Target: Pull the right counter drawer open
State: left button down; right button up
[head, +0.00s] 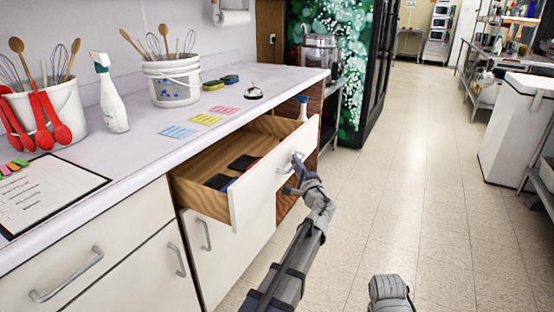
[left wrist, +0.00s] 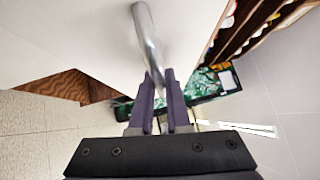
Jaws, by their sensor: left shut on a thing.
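The right counter drawer (head: 258,194) stands well open, its white front out from the counter and its wooden inside showing. My left gripper (head: 296,172) is at the metal handle (head: 284,169) on the drawer front. In the left wrist view the gripper's fingers (left wrist: 159,82) are shut on the handle bar (left wrist: 147,38), which runs up from between them. The arm partly hides the handle in the head view. My right gripper's fingers do not show; only a grey part of mine is at the bottom edge.
Dark items (head: 244,162) lie in the drawer. On the counter (head: 140,143) stand a spray bottle (head: 113,103), utensil buckets (head: 173,88), sticky notes (head: 206,119) and a bell (head: 253,93). A white cabinet (head: 507,130) stands right. The floor (head: 400,170) between is clear.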

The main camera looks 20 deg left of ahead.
pick_arm(q)
jog(key=d, duration=0.7)
jog(key=shift+s, duration=0.3)
jog(key=c, duration=0.9)
grip_release()
jog(key=b+v, duration=0.1)
jog(key=v, duration=0.6)
jog(key=shift+s+d+f, duration=0.15)
jog(key=shift+s+d, duration=0.05)
jog(key=shift+s, duration=0.1)
